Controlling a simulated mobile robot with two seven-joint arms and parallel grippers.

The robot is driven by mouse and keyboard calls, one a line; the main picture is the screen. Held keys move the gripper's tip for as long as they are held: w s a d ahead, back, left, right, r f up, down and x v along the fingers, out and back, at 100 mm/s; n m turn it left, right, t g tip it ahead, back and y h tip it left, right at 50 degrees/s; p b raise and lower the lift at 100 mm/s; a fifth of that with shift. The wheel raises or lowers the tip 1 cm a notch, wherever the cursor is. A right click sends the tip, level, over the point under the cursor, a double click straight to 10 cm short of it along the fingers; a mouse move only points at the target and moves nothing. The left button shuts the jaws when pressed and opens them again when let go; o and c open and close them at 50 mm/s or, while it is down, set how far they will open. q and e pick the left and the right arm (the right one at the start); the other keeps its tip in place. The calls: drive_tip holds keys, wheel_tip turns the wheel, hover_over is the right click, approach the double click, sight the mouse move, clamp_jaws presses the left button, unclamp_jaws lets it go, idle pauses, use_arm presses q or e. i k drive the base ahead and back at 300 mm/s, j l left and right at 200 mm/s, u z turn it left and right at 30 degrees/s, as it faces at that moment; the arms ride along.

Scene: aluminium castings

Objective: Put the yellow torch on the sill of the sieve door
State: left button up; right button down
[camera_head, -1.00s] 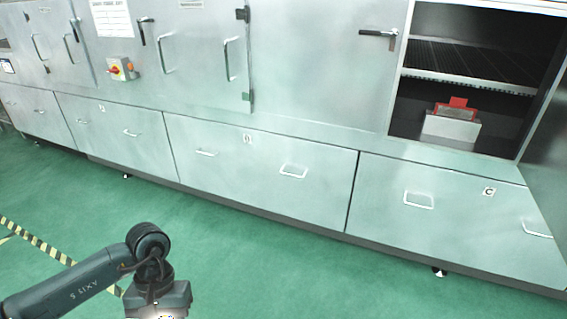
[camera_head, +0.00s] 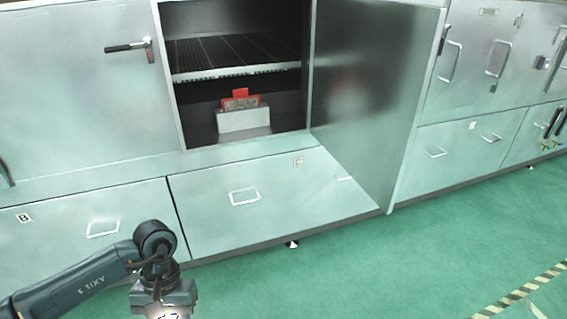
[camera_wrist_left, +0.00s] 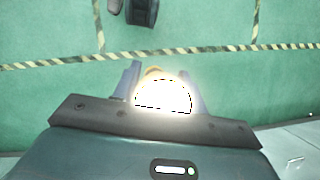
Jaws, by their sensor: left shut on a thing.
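My left gripper (camera_head: 163,308) is low at the left in the head view, well in front of the cabinet and apart from it. The left wrist view shows its fingers (camera_wrist_left: 163,74) shut on the yellow torch (camera_wrist_left: 152,70). A bright white glow covers most of the torch, and only a little yellow shows above it. The sieve door (camera_head: 372,100) is a steel door swung open to the right of a dark compartment. The sill (camera_head: 245,147) runs along the bottom front of that opening. My right gripper is not in view.
A pale block (camera_head: 243,120) with a red piece (camera_head: 240,98) on top stands inside the compartment, below a ribbed shelf (camera_head: 235,72). The open door juts out over the green floor (camera_head: 400,270). Drawers with handles (camera_head: 244,197) lie below the opening.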

sight(281, 126)
drive_tip(key=i+j+z, duration=0.2)
drive_tip(key=z, duration=0.3)
drive_tip(key=i+j+z, duration=0.3)
drive_tip(key=z, duration=0.15)
drive_tip(key=i+j, duration=0.15)
drive_tip(key=j, duration=0.15)
drive_tip(key=i+j+z, duration=0.1)
drive_tip(key=j, duration=0.25)
drive_tip(key=i+j, duration=0.2)
drive_tip(key=j+z, duration=0.05)
drive_tip(key=j, duration=0.05)
